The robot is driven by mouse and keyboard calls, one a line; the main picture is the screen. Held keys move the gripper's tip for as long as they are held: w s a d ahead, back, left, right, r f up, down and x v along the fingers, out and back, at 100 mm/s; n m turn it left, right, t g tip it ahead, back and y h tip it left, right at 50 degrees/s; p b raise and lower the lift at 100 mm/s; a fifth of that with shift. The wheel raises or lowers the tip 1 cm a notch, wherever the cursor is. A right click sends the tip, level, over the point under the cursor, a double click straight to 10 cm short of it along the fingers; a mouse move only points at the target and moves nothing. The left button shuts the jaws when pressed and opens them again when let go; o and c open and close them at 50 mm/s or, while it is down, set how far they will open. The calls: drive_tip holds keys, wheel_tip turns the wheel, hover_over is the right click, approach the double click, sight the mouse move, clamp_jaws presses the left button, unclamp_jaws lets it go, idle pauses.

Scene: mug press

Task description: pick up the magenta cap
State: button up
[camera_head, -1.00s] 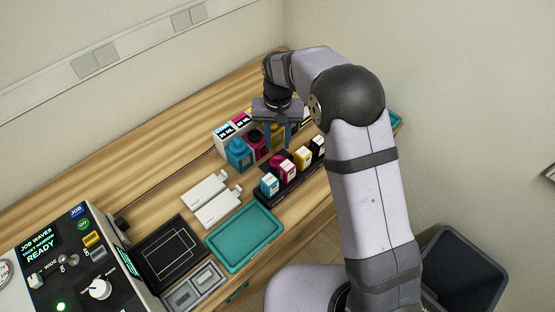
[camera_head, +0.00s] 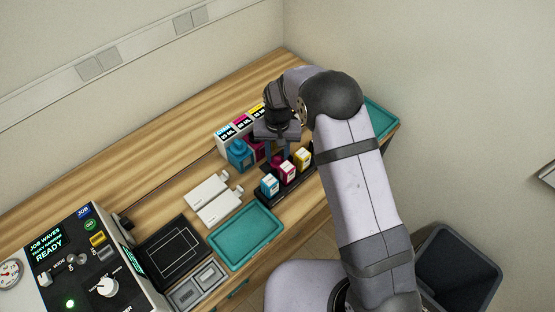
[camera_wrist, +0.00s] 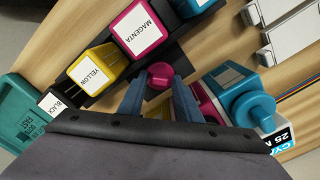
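The magenta cap (camera_wrist: 160,75) is small and round and shows in the wrist view between the two fingertips of my gripper (camera_wrist: 159,86). The blue-grey fingers stand apart on either side of it, and I see no clear contact. Its lower part is hard to make out. In the head view my gripper (camera_head: 277,156) points down between the row of bottles and the cartridge rack. The fingers and arm largely hide the cap there. A magenta bottle (camera_wrist: 208,103) is partly hidden beside the right finger in the wrist view.
The labelled magenta tank (camera_wrist: 139,28) and yellow tank (camera_wrist: 97,67) stand close to the fingers in the dark rack. A cyan bottle (camera_head: 240,154) stands to the left of my gripper. A teal tray (camera_head: 246,237) lies nearer the front.

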sight(277, 158)
drive_tip(key=shift+c, duration=0.3)
clamp_jaws()
wheel_tip(277, 158, up, 13)
drive_tip(key=s+a+p, duration=0.1)
drive_tip(key=s+p, duration=0.1)
drive_tip(key=p, duration=0.2)
drive_tip(key=w+a+r+n+p, duration=0.3)
drive_tip(key=w+a+p, duration=0.3)
drive_tip(key=shift+w, duration=0.15)
idle(0.6)
